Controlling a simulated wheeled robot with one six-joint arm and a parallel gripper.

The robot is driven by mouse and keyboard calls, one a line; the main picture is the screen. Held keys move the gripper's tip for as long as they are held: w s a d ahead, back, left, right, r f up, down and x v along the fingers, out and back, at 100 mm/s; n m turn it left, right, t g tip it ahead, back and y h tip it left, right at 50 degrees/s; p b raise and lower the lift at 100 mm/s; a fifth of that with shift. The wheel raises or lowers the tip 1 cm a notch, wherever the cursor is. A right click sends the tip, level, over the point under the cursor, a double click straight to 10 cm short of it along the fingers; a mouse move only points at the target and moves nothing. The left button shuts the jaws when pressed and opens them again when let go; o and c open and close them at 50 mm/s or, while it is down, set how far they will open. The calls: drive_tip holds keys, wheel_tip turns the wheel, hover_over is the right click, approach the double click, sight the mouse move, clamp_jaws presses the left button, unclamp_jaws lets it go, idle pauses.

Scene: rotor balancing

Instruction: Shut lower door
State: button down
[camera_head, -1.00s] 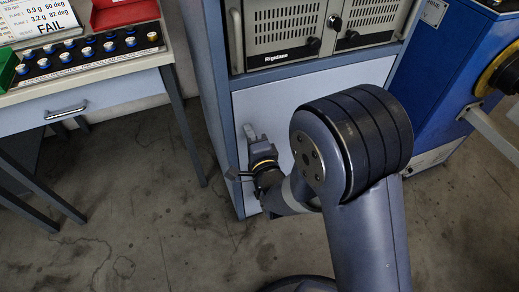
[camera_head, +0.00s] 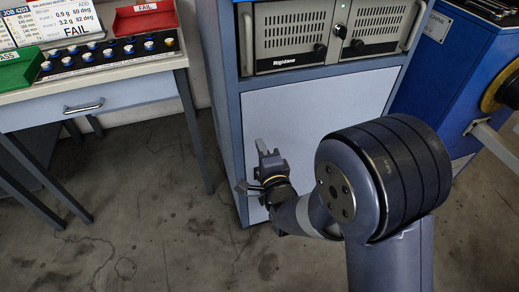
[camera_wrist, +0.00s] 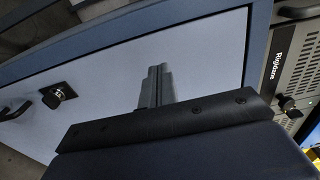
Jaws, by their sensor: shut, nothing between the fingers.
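The lower door (camera_head: 308,117) is the pale grey panel of the blue-grey cabinet, below the rack unit. It looks flush in its frame in the head view. It also fills much of the wrist view (camera_wrist: 205,60), where a black lock knob (camera_wrist: 58,95) and a dark handle (camera_wrist: 14,111) show at the left. My gripper (camera_head: 262,147) is in front of the door's left part, with its fingers together and empty. In the wrist view the closed fingers (camera_wrist: 155,75) point at the panel. I cannot tell whether they touch it.
A Rigstane rack unit (camera_head: 300,36) sits above the door. A desk with a drawer (camera_head: 85,104) stands at the left and a blue machine (camera_head: 455,65) at the right. Bare concrete floor (camera_head: 140,205) lies between desk and cabinet.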

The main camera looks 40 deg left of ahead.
drive_tip(key=v, duration=0.9)
drive_tip(key=shift+w+d+f, duration=0.1)
drive_tip(key=shift+w, duration=0.05)
